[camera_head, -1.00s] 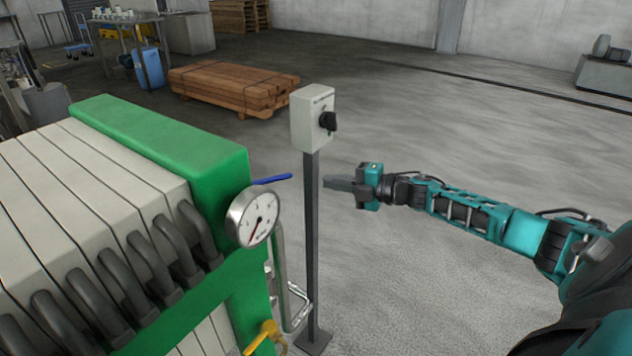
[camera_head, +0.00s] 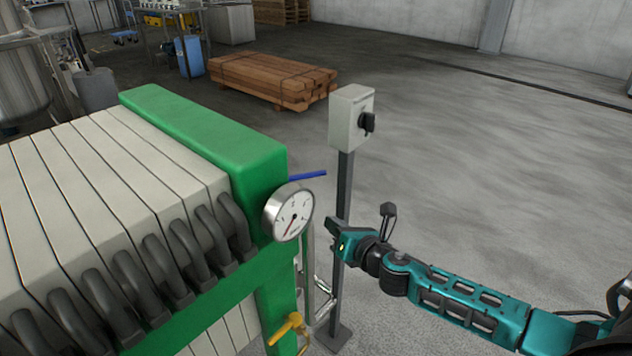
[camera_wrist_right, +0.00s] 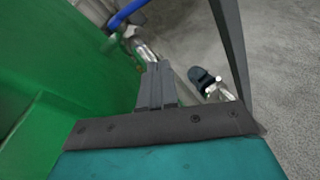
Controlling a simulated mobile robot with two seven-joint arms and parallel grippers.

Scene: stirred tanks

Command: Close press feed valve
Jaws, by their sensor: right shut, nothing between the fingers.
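The green filter press (camera_head: 205,130) has a blue lever (camera_head: 308,176) beside its round gauge (camera_head: 288,212) and a yellow lever (camera_head: 284,328) low on its front. I cannot tell which lever belongs to the press feed valve. My right gripper (camera_head: 331,228) is shut and empty, right of the gauge and below the blue lever, by the grey post. In the right wrist view its fingers (camera_wrist_right: 155,88) are together, beside the green press side (camera_wrist_right: 70,60), with the blue lever (camera_wrist_right: 127,14) beyond them at the top. My left gripper is out of view.
A switch box (camera_head: 350,118) with a black knob stands on a grey post (camera_head: 343,190) close to my right gripper. Metal pipes (camera_head: 318,290) run beside the press. Strapped timber (camera_head: 270,78) lies behind. The floor to the right is clear.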

